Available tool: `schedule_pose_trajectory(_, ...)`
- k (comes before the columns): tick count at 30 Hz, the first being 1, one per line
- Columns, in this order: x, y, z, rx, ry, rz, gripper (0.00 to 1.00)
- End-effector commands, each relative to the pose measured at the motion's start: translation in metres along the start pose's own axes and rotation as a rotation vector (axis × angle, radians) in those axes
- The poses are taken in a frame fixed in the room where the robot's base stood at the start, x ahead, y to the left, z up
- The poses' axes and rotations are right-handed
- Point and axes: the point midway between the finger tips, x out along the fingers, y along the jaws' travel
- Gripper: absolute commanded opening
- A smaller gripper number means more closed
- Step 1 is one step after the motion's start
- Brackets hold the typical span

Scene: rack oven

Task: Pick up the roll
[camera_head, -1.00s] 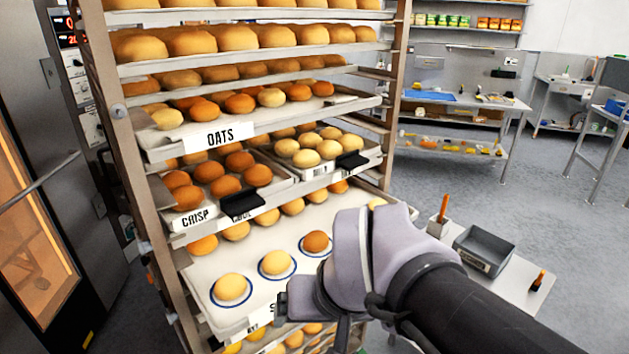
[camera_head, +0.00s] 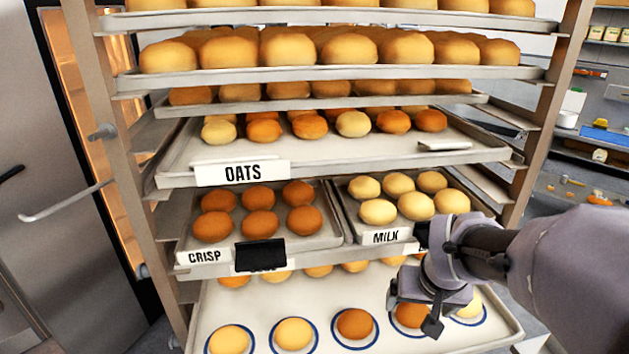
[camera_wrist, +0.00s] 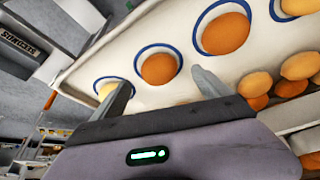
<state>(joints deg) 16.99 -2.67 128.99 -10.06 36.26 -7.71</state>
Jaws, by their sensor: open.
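Several rolls sit in a row on blue-ringed white circles on the lower tray (camera_head: 262,303). In the head view these are a pale roll (camera_head: 229,339), another pale roll (camera_head: 294,333), a brown roll (camera_head: 355,323), a second brown roll (camera_head: 411,315) and a pale one (camera_head: 470,305) at the right. My gripper (camera_head: 432,316) is over the tray's right part and partly covers the second brown roll. In the wrist view my gripper (camera_wrist: 161,79) is open and empty, with a brown roll (camera_wrist: 158,68) showing between its fingers. I cannot tell the gap to it.
The tray above holds brown rolls marked CRISP (camera_head: 204,257) and pale rolls marked MILK (camera_head: 386,236); it leaves limited height. The OATS tray (camera_head: 242,172) and fuller trays are higher. Rack posts (camera_head: 555,110) stand at the sides. The oven (camera_head: 60,190) is left.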

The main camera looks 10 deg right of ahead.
Motion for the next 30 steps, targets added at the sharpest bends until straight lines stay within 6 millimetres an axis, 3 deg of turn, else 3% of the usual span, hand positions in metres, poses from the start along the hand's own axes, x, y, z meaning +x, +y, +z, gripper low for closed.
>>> schedule_pose_trajectory(9,0.054,0.002,-0.004,0.001,-0.001,0.000,0.87)
schedule_pose_trajectory(17,0.057,0.002,-0.006,0.001,0.002,0.000,0.87)
schedule_pose_trajectory(27,0.057,0.002,-0.006,0.000,0.001,0.000,0.23)
schedule_pose_trajectory(30,0.057,0.002,-0.006,0.000,0.002,0.000,0.21)
